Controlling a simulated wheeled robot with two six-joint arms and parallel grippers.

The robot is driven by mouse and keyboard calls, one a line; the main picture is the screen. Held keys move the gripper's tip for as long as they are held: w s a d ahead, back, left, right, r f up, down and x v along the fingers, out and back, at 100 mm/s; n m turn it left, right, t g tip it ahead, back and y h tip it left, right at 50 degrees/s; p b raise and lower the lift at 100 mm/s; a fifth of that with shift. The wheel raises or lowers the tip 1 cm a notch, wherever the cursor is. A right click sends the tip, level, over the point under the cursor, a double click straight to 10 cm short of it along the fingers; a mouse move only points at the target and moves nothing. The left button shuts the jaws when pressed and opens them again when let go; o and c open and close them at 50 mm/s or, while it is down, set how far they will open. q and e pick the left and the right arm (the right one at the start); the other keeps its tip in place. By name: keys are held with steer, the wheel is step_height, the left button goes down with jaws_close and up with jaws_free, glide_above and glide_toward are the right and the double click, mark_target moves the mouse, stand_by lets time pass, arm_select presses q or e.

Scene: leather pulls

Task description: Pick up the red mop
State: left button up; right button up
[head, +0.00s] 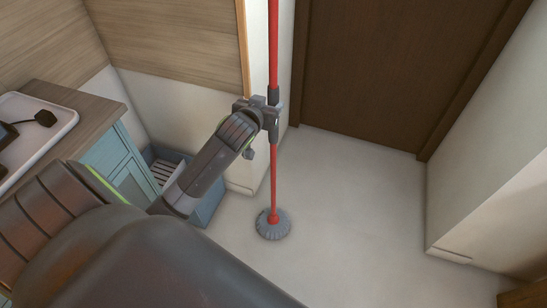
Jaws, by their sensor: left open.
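The red mop (273,180) stands upright, with a long red pole, a dark sleeve partway up and a round grey head (272,223) resting on the floor. Its upper end runs out of the top of the head view. My right gripper is not in view.
A blue cabinet with a wooden top (72,95) and a white tray (40,127) is at left. A blue-grey crate (207,207) sits on the floor beside it. A brown door (390,70) stands behind. The floor (350,210) right of the mop is clear.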

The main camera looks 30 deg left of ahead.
arm_select(q)
steer(key=shift+f+x, duration=0.15)
steer(key=shift+x, duration=1.55)
steer(key=shift+f+x, duration=0.1)
steer(key=shift+x, duration=1.55)
steer(key=shift+d, duration=0.1)
jaws_close()
steer(key=shift+r, duration=0.1)
